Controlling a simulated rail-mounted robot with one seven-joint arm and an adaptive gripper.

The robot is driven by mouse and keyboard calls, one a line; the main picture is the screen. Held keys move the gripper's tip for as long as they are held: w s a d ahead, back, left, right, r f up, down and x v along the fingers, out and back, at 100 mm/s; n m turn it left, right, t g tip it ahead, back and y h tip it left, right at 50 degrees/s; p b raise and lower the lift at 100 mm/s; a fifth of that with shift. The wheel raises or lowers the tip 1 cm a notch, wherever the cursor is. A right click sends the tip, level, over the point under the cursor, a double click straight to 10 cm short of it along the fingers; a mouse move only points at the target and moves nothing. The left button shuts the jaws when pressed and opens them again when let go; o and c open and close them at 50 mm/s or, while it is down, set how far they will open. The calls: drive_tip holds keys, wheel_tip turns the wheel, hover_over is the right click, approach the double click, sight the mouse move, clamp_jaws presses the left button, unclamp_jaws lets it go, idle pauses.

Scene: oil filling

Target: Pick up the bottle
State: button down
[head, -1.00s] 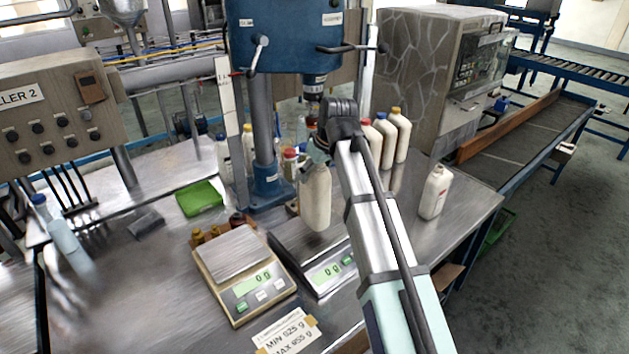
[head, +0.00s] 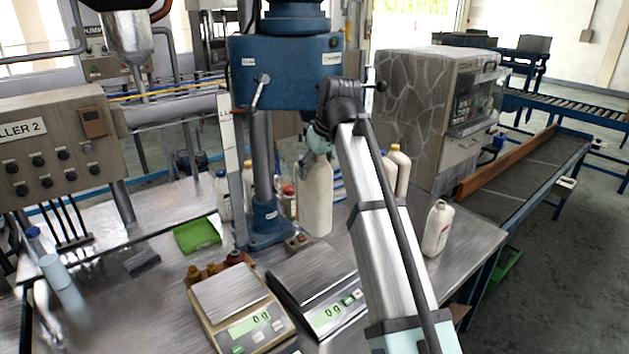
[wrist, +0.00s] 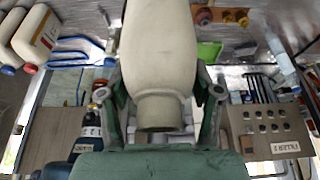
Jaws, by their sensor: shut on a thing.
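A cream-white bottle (head: 315,200) hangs roughly upright below my gripper (head: 318,145) in the head view, in the air behind the scales. In the wrist view the bottle (wrist: 158,50) fills the top middle, its neck toward my gripper (wrist: 160,105). The green-grey fingers are shut, one on each side of the neck and shoulder. My arm hides part of the bottles behind it. Another white bottle (head: 438,228) stands alone on the table at the right.
Two scales, a left one (head: 236,304) and a right one (head: 318,282), both reading 0 g, stand in front. A blue drill press (head: 262,195) rises behind the bottle. A green tray (head: 196,235) and small brown bottles (head: 215,269) lie left. More white bottles (head: 400,170) stand behind my arm.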

drive_tip(key=shift+r, duration=1.65)
drive_tip(key=shift+d, duration=0.1)
